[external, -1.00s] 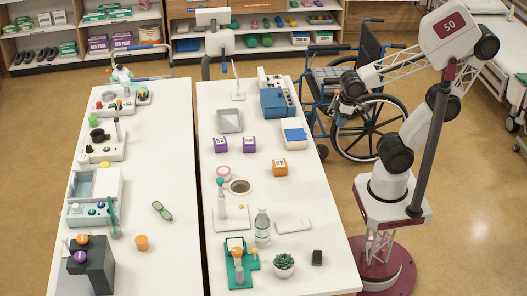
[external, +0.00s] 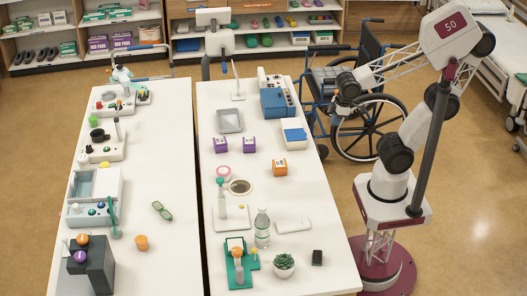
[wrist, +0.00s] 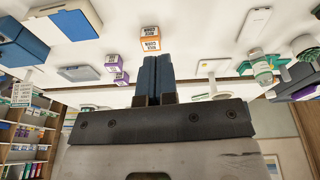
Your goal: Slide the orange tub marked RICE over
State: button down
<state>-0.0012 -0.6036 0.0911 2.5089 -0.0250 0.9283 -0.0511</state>
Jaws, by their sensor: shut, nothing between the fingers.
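The orange tub (external: 280,167) stands on the right-hand white table, near its right edge. It also shows in the wrist view (wrist: 150,40), just beyond my fingertips in the picture. Its white label carries dark print too small for me to read surely. My gripper (wrist: 157,62) is shut and empty, its blue fingers pressed together, apart from the tub. In the external view my arm's end is beyond the table's right edge, in front of the wheelchair; its fingers are hard to make out there.
Two purple tubs (external: 220,145) (external: 249,143) stand to the left of the orange one. A white flat case (external: 292,226) and a bottle (external: 262,228) are nearer. Bare table surrounds the tub.

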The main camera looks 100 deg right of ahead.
jog(key=w+a+f+n+g, duration=0.1)
jog(key=w+a+f+n, duration=0.1)
jog(key=w+f+n, duration=0.3)
jog(key=w+a+f+n+h, duration=0.1)
jog(key=w+a+f+n, duration=0.1)
jog(key=w+f+n, duration=0.4)
jog(key=w+a+f+n+g, duration=0.1)
jog(key=w+a+f+n, duration=0.1)
jog(key=w+f+n, duration=0.4)
jog(key=shift+w+f+g+h, duration=0.1)
jog(key=shift+w+f+h, duration=0.05)
jog(key=shift+w+f, duration=0.85)
jog(key=shift+w+f+g+h, duration=0.1)
jog(key=shift+w+f, duration=0.65)
jog(key=shift+w, duration=0.45)
jog(key=shift+w+f+g+h, duration=0.1)
jog(key=shift+w+f+h, duration=0.05)
jog(key=shift+w+f, duration=0.85)
jog(key=shift+w+d+r, duration=0.1)
jog(key=shift+d, duration=0.05)
